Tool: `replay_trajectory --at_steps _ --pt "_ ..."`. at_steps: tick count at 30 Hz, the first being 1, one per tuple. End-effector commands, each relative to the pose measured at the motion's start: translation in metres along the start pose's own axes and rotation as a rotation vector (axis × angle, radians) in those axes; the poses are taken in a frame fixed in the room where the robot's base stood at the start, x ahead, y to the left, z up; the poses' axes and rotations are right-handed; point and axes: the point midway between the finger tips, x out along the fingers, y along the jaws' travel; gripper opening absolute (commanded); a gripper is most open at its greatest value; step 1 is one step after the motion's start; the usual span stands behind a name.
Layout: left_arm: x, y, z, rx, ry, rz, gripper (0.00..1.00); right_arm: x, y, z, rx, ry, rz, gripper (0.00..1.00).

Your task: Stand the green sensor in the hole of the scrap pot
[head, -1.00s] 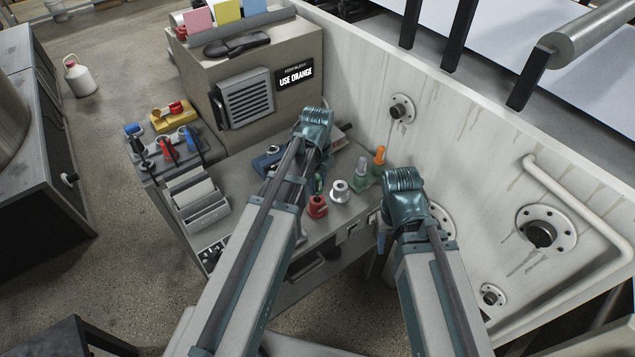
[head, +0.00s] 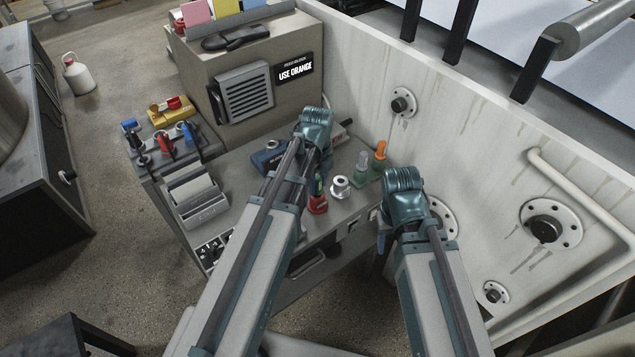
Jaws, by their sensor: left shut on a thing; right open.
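The green sensor (head: 318,186) shows as a small green upright piece beside my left forearm. My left gripper (head: 319,176) is shut on it, and the arm hides most of the jaws. The sensor's lower end is at the top of a small red pot (head: 318,206) on the bench. I take this pot for the scrap pot. I cannot tell whether the sensor's end is inside the hole or just above it. My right gripper (head: 382,240) is open and empty at the bench's right front edge, largely hidden by its own wrist.
A silver ring-shaped part (head: 340,188), a grey-topped green bottle (head: 361,166) and an orange-topped green bottle (head: 380,158) stand right of the red pot. A blue box (head: 267,160) lies behind. A white wall (head: 465,150) with flanges bounds the right. A file tray (head: 200,200) stands left.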

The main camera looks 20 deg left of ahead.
Motion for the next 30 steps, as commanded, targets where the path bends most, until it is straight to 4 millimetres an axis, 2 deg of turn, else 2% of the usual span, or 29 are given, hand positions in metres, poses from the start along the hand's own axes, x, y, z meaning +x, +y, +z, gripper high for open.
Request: replay_trajectory --at_steps 17,18,21,24,30 --pt "0.014 0.000 0.000 0.000 0.000 0.000 0.00 0.014 -0.001 -0.001 0.000 0.000 0.000 0.50" --pt "0.013 0.000 0.000 0.000 0.000 0.000 0.45 0.013 -0.001 -0.001 0.000 0.000 0.000 0.50" --pt "0.013 0.000 0.000 0.000 0.000 0.000 0.63 0.013 -0.001 -0.001 0.000 0.000 0.000 0.50" --pt "0.013 0.000 0.000 0.000 0.000 0.000 0.78 0.013 -0.001 -0.001 0.000 0.000 0.000 0.50" --pt "0.013 0.000 0.000 0.000 0.000 0.000 0.78 0.013 -0.001 -0.001 0.000 0.000 0.000 0.50"
